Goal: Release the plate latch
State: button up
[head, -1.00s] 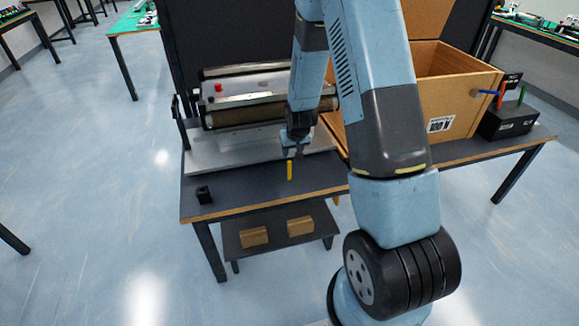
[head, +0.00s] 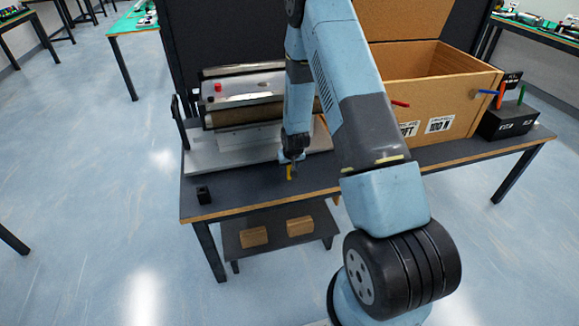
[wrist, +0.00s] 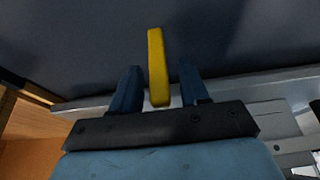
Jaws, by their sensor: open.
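A narrow yellow bar (head: 290,173), which looks like the plate latch's handle, stands at the front of the grey metal plate (head: 205,160) under the mini conveyor. My gripper (head: 291,168) is low over the bench at the bar and hides its upper part in the head view. In the wrist view, the two dark fingers of my gripper (wrist: 159,84) are apart, with the yellow bar (wrist: 157,65) between them. Gaps show on both sides of the bar, so the fingers do not grip it. How the bar joins the plate is hidden.
The mini conveyor (head: 245,95) with a red button (head: 218,88) stands behind. A cardboard box (head: 450,95) is on the right, with a black box (head: 507,122) beyond it. A small black block (head: 204,194) sits at the bench's front left. The bench front between is clear.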

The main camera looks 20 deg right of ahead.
jog(key=shift+w+f, duration=0.1)
jog(key=shift+f, duration=0.1)
jog(key=shift+c, duration=0.3)
grip_shut()
jog(key=shift+d, duration=0.15)
dwell(0.4)
